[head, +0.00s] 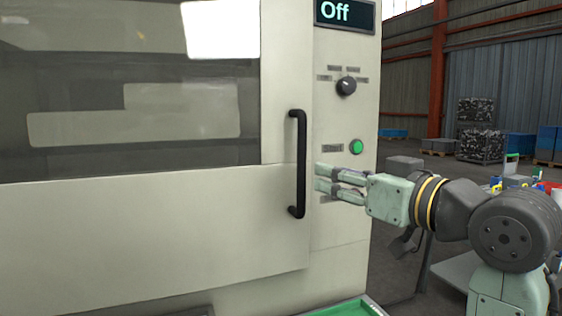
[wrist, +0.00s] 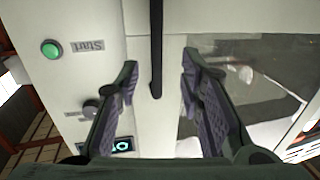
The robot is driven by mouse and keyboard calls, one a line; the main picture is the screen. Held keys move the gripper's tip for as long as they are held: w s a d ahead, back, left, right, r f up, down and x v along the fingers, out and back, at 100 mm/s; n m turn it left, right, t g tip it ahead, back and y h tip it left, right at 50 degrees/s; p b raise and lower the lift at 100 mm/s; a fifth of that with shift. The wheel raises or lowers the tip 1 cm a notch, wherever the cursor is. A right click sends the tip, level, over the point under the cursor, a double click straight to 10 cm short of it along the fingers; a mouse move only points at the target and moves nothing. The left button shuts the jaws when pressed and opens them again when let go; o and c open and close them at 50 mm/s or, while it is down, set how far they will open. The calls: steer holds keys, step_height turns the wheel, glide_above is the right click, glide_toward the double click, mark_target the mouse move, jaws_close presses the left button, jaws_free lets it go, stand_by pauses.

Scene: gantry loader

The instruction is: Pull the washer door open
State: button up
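The washer door (head: 150,230) is a large cream panel with a dark window, and it looks closed. A black vertical bar handle (head: 301,165) is fixed near its right edge. My gripper (head: 318,178) is just right of the handle, its fingers pointing left towards it. In the wrist view my gripper (wrist: 158,75) is open, with the handle (wrist: 156,50) running down from the top edge and ending between the two fingertips. Neither finger appears to touch the handle. The door's window (wrist: 260,80) shows to the right in the wrist view.
The control panel right of the door has an "Off" display (head: 345,13), a dark knob (head: 346,86) and a green button (head: 357,147). A green tray (head: 345,308) is below. Stacked bins (head: 478,130) stand far behind on the right.

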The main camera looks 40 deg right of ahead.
mark_target(304, 166)
steer(key=w+p, duration=0.1)
steer(key=w, duration=0.2)
steer(key=w+p, duration=0.1)
steer(key=w, duration=0.3)
steer(key=w+d+p, duration=0.1)
steer(key=w, duration=0.3)
steer(key=shift+c, duration=0.6)
steer(key=shift+s, duration=0.1)
jaws_close()
